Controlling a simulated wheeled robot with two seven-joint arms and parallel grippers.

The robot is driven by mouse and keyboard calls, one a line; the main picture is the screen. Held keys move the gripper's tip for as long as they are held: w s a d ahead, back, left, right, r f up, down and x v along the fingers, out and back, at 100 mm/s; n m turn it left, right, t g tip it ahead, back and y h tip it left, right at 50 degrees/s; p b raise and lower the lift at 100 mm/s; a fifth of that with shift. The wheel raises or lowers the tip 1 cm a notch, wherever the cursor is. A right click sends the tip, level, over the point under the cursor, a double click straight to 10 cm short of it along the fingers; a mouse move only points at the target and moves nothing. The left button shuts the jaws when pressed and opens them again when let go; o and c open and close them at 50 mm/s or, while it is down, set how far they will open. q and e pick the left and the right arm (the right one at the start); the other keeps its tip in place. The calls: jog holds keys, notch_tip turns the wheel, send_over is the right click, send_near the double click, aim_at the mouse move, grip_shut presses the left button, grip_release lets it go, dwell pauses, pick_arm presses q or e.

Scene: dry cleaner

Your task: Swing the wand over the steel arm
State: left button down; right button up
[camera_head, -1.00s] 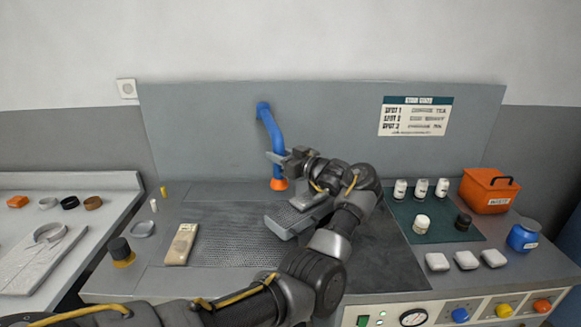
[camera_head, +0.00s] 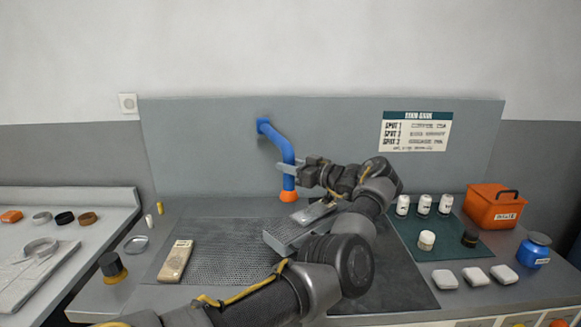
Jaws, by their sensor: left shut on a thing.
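The wand (camera_head: 275,142) is a blue bent pipe mounted on the grey back panel, with an orange nozzle (camera_head: 288,196) at its lower end. My left gripper (camera_head: 293,171) is shut on the lower part of the wand, just above the nozzle. My left arm hides the right part of the steel arm. My right gripper is not in view.
On the right are white bottles (camera_head: 423,204), an orange box (camera_head: 493,207), a blue jar (camera_head: 535,250) and white pads (camera_head: 474,277). A side table (camera_head: 105,203) stands at the left.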

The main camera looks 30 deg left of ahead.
pick_arm(q)
jog(key=c, duration=1.3)
grip_release()
jog(key=shift+a+r, duration=0.2)
jog(key=shift+r, duration=0.2)
jog(key=shift+c, duration=0.2)
jog(key=shift+o, duration=1.3)
jog(key=shift+a+f, duration=0.15)
jog(key=shift+f, duration=0.05)
jog(key=shift+d+f+b, duration=0.15)
jog(key=shift+d+b, duration=0.15)
jog(key=shift+d, duration=0.35)
jog(key=d+p, duration=0.5)
jog(key=d, duration=0.4)
jog(key=shift+s+d+p, duration=0.15)
jog(key=shift+d+p, duration=0.2)
